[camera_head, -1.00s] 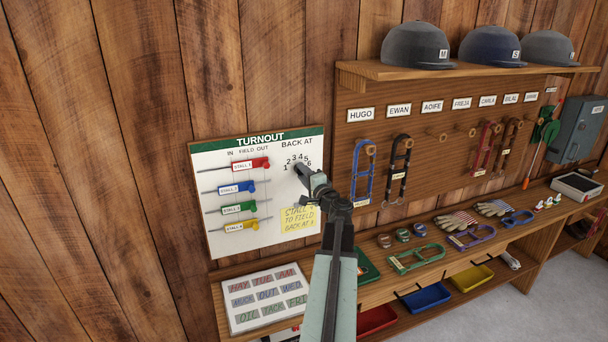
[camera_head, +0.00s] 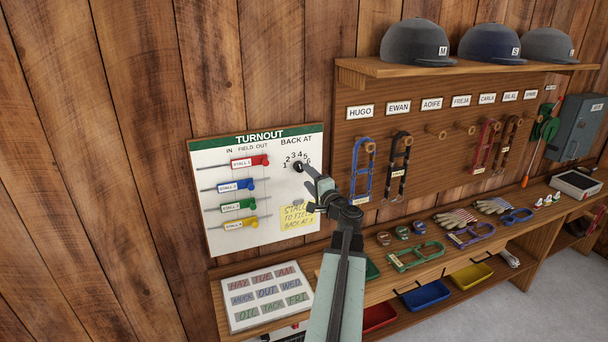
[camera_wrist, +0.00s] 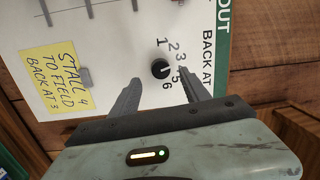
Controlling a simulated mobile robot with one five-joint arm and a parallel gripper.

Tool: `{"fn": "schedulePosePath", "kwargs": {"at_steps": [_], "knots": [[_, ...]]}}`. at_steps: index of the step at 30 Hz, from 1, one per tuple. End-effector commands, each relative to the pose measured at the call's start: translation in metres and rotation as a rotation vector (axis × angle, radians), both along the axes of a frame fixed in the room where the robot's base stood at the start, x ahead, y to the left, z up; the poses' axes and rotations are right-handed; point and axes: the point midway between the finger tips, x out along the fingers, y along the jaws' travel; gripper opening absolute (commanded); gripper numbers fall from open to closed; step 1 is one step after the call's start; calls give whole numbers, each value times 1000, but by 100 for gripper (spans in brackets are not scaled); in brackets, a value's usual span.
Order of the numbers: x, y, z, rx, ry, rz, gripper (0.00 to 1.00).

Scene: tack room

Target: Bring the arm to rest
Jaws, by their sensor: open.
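My gripper (camera_head: 313,180) is open and empty in front of the TURNOUT board (camera_head: 215,160). In the wrist view its two fingers (camera_wrist: 163,92) stand apart on either side of the black BACK AT knob (camera_wrist: 160,68), with the knob just beyond their tips. The knob also shows in the head view (camera_head: 298,167), clear of the fingers. A ring of numbers 1 to 6 partly surrounds it; its pointer is too small to read surely. My arm reaches up from the bottom middle of the head view and hides part of the bench and the board's right edge.
A yellow note (camera_head: 297,217) is on the board beside colored stall sliders (camera_head: 251,184). A word-tile panel (camera_head: 265,298) lies below. The bench (camera_head: 400,273) at right holds straps and gloves. Pegs with hanging straps and a cap shelf (camera_head: 450,70) are above. The left wall is bare.

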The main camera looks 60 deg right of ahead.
Motion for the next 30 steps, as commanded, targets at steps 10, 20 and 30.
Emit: {"fn": "schedulePosePath", "kwargs": {"at_steps": [10,20,30], "knots": [[-26,15,-2,-1,1,1,55],[-23,16,-2,-2,4,6,55],[127,173,-59,-95,289,419,55]]}}
